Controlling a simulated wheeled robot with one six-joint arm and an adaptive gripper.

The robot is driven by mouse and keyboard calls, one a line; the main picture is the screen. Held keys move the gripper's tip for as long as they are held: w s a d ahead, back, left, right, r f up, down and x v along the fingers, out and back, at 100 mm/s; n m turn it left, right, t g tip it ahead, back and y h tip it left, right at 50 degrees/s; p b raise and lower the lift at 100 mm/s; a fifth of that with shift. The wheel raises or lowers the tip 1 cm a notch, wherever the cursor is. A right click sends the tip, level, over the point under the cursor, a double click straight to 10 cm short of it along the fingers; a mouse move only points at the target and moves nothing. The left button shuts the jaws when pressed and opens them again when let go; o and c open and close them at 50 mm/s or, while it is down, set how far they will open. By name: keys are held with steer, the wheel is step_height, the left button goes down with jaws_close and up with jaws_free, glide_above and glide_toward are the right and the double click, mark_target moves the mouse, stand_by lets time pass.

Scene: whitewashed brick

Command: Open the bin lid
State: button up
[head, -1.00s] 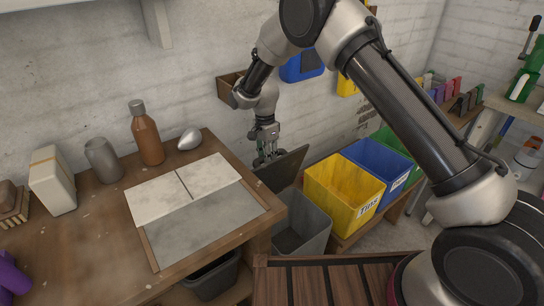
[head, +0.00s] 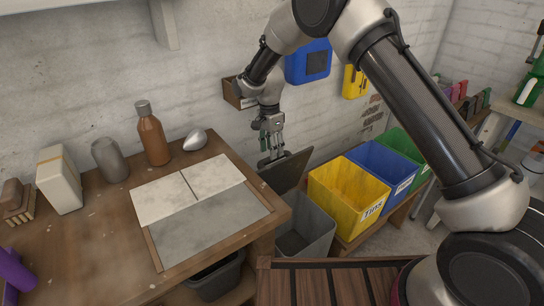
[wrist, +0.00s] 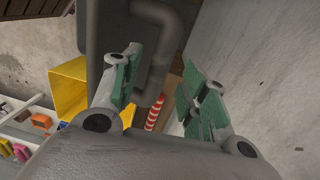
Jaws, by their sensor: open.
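The grey bin (head: 318,228) stands on the floor beside the wooden workbench, and its inside shows. Its dark lid (head: 290,170) is raised and tilted up at the bin's back in the head view. My gripper (head: 271,160) points down at the lid's upper left edge, its fingers apart. In the wrist view my gripper (wrist: 165,95) shows two green-padded fingers spread. A bent grey bar (wrist: 162,45), apparently the lid's handle, shows between and beyond them, in front of the dark lid panel (wrist: 108,30). I cannot tell whether the fingers touch it.
Yellow (head: 345,195), blue (head: 385,167) and green (head: 408,148) bins stand right of the grey bin. The workbench (head: 100,240) on the left holds a brown bottle (head: 152,140) and other items. The brick wall (head: 90,70) is close behind my gripper.

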step_height(320, 180, up, 8)
steer(key=shift+w+a, duration=0.2)
steer(key=shift+c, duration=0.2)
